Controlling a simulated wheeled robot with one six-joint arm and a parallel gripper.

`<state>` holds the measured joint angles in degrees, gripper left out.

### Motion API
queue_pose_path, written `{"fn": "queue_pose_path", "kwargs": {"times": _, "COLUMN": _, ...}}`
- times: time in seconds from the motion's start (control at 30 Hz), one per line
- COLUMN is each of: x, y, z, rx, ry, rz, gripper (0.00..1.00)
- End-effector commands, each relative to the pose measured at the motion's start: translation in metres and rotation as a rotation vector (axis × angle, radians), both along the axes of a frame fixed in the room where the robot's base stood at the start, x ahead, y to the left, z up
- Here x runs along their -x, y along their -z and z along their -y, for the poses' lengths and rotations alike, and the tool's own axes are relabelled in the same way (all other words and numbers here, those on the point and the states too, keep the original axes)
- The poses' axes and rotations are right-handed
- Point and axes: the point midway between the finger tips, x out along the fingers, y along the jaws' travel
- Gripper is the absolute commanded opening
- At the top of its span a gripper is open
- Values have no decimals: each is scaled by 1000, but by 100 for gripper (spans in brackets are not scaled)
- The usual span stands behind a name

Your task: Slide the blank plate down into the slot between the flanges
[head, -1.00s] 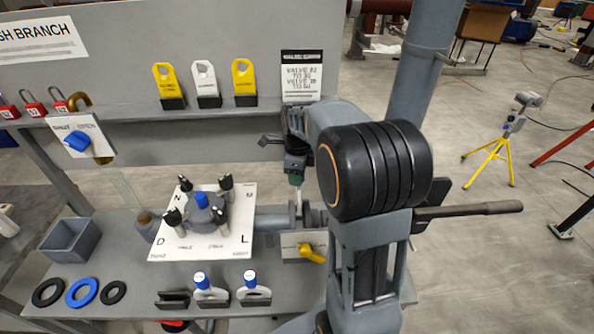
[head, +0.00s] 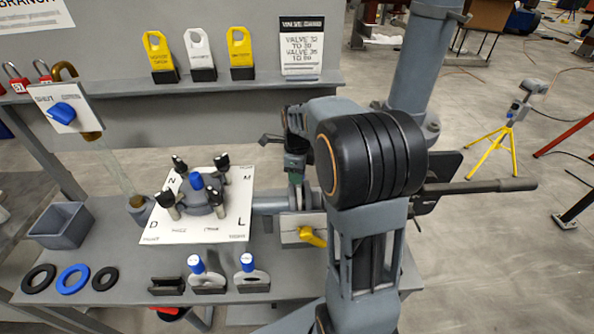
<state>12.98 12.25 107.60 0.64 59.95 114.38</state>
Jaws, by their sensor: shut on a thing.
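My gripper (head: 295,166) is shut at the end of my arm, directly above the flanges (head: 303,200) on the grey pipe. It holds the blank plate (head: 297,193), which shows only as a thin pale edge below the jaws, roughly upright. The flanges and the slot between them are small and partly hidden by my gripper and arm. I cannot tell whether the plate's lower edge is inside the slot or just above it.
My large black arm joint hides the area right of the flanges. A block with a yellow handle (head: 313,237) sits below them. A white board (head: 232,228) with a blue-knobbed hub stands left. Rings, slotted plates and a grey bin (head: 62,226) lie on the bench. Tagged plates stand on the shelf.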

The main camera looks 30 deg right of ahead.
Motion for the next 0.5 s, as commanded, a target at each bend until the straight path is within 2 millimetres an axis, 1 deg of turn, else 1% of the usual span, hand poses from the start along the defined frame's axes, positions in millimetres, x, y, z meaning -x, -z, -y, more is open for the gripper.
{"fn": "queue_pose_path", "kwargs": {"times": 0.03, "x": 0, "y": 6, "z": 0, "rx": 0, "ry": 0, "rz": 0, "gripper": 0}}
{"fn": "queue_pose_path", "kwargs": {"times": 0.2, "x": 0, "y": 18, "z": 0, "rx": 0, "ry": 0, "rz": 1, "gripper": 0}}
{"fn": "queue_pose_path", "kwargs": {"times": 0.5, "x": 0, "y": 31, "z": 0, "rx": 0, "ry": 0, "rz": 1, "gripper": 0}}
